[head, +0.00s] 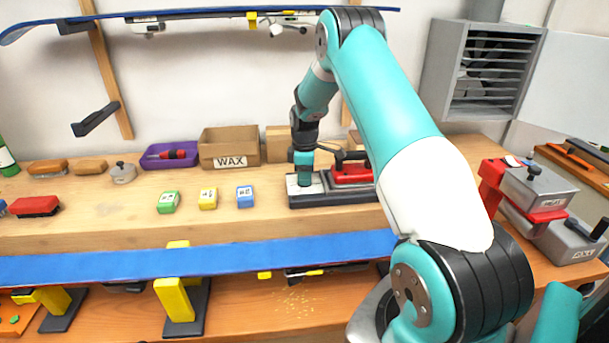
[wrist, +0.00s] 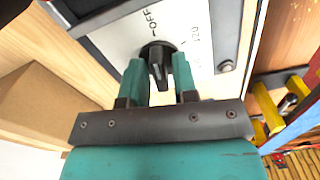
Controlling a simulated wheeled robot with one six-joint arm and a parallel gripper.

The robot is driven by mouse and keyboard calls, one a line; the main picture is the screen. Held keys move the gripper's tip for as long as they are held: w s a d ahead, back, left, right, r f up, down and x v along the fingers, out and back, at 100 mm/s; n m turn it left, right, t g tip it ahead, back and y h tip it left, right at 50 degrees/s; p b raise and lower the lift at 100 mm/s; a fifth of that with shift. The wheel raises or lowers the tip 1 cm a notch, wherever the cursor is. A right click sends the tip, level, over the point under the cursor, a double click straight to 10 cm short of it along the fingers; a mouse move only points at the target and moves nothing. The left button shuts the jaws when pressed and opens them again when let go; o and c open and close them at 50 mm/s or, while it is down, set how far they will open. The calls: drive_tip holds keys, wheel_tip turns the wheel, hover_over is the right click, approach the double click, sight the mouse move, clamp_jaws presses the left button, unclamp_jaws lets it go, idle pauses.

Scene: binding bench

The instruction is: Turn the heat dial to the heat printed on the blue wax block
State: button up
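The blue wax block (head: 245,197) stands on the bench, right of the yellow block. Its white label has print too small to read. The heat dial (wrist: 158,66) is a black knob with a raised grip on a pale panel (wrist: 120,35). "OFF" is printed above it and a number that looks like 120 to its right. My gripper (wrist: 158,72) is open, with one teal finger on each side of the knob's grip. I cannot tell whether either finger touches it. In the head view my gripper (head: 304,178) is over the panel and hides the dial.
Green (head: 168,202) and yellow (head: 208,199) wax blocks stand left of the blue one. A red iron (head: 350,174) rests beside the panel. A cardboard WAX box (head: 229,148) and purple tray (head: 170,154) are behind. A long blue ski (head: 120,262) runs across the front.

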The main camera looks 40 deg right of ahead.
clamp_jaws()
